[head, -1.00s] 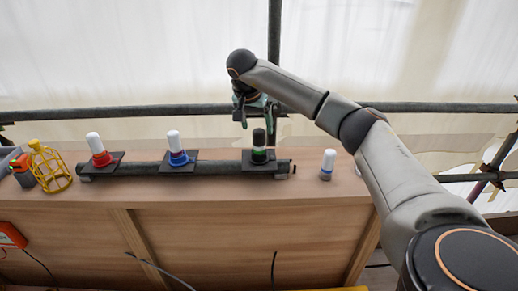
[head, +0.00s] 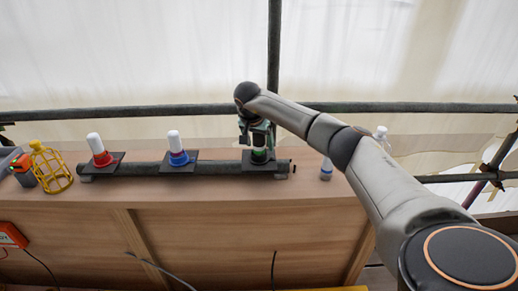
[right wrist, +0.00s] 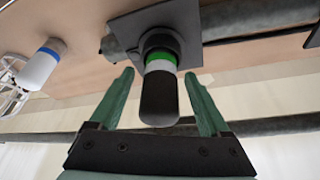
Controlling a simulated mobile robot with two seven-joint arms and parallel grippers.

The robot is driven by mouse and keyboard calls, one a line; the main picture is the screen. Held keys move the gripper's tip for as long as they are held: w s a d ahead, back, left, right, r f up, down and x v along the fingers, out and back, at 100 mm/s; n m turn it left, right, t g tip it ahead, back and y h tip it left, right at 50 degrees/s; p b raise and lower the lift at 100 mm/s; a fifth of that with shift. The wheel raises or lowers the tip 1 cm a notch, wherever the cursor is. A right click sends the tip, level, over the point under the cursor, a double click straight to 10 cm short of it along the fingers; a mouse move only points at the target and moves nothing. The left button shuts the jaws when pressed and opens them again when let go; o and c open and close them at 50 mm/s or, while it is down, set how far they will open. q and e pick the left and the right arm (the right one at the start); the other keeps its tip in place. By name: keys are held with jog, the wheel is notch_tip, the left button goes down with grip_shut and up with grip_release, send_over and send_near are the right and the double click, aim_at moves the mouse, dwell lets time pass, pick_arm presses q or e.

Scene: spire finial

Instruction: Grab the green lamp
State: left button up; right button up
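The green lamp has a black top over white and green bands and stands on a dark square plate on the pipe. In the head view only its lower part (head: 260,156) shows under my right gripper (head: 257,135). In the right wrist view the lamp (right wrist: 159,100) stands between the two green fingers of my right gripper (right wrist: 158,78). The fingers are apart, with a visible gap on both sides of the lamp. My left gripper is not in view.
A red lamp (head: 100,152) and a blue lamp (head: 176,150) stand on the same pipe (head: 217,168). A yellow wire cage (head: 50,168) is at the left. A white-topped item (head: 326,170) stands right of the pipe by my arm. Scaffold tubes (head: 120,111) run behind the bench.

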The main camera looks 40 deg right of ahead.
grip_shut()
dwell(0.4)
jog(key=shift+r, duration=0.1)
